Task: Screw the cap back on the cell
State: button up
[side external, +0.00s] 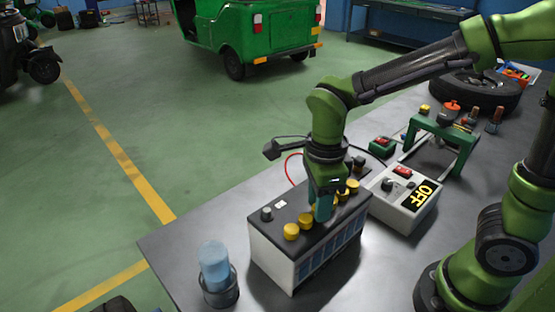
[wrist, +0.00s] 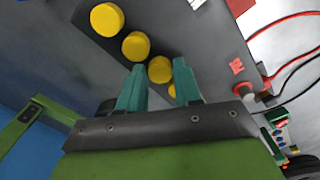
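The battery (side external: 268,252) is a dark-topped box with pale sides on the bench. Several yellow caps stand in a row on its lid, the nearest (side external: 291,231) at the near end. My gripper (side external: 322,212) points down over the row, its teal fingers reaching close to the lid. In the wrist view, the fingers (wrist: 160,76) flank one yellow cap (wrist: 160,69), which fills the gap between them and looks held. It lines up with two other caps (wrist: 135,45) to its upper left. Its seat is hidden, so how far it is screwed in cannot be told.
A blue bottle (side external: 213,265) stands in a dark holder left of the battery. A red cable (side external: 291,165) runs behind the battery. A tyre (side external: 475,92) lies farther back.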

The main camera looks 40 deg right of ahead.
jog(key=n, duration=1.2)
jog(key=shift+n, duration=0.4)
jog(key=c, duration=0.4)
jog(key=shift+c, duration=0.4)
jog(key=m, duration=1.2)
jog(key=shift+m, duration=0.4)
